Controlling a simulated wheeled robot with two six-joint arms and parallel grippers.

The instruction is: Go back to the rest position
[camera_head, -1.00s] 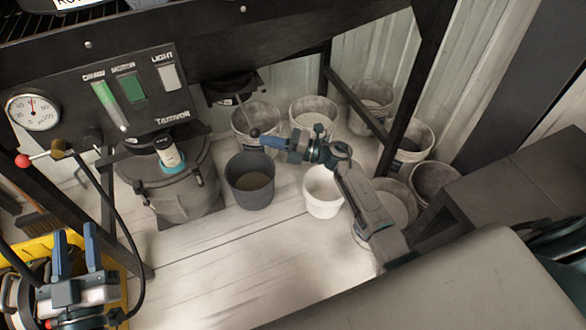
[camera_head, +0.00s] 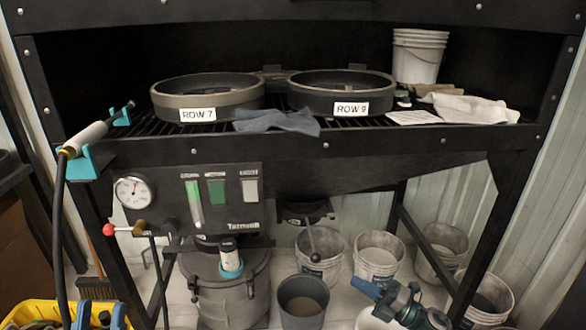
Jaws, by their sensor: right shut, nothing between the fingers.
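My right gripper (camera_head: 358,283) is at the lower right of the middle, blue fingers shut, pointing up and left. It shows nothing between the fingers. It appears right of the lever with a dark knob (camera_head: 315,257) under the hopper outlet and of the dark bucket (camera_head: 303,300); the picture shows a gap to both. My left gripper (camera_head: 101,316) is at the bottom left edge with its two blue fingers apart and empty. Most of its body is cut off by the frame.
The black frame carries two round pans, ROW 7 (camera_head: 208,90) and ROW 9 (camera_head: 342,86), a blue cloth (camera_head: 277,121) and white buckets (camera_head: 418,54). A panel with a gauge (camera_head: 132,192) sits above a grey canister (camera_head: 232,298). Several pale buckets (camera_head: 378,256) stand behind my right gripper.

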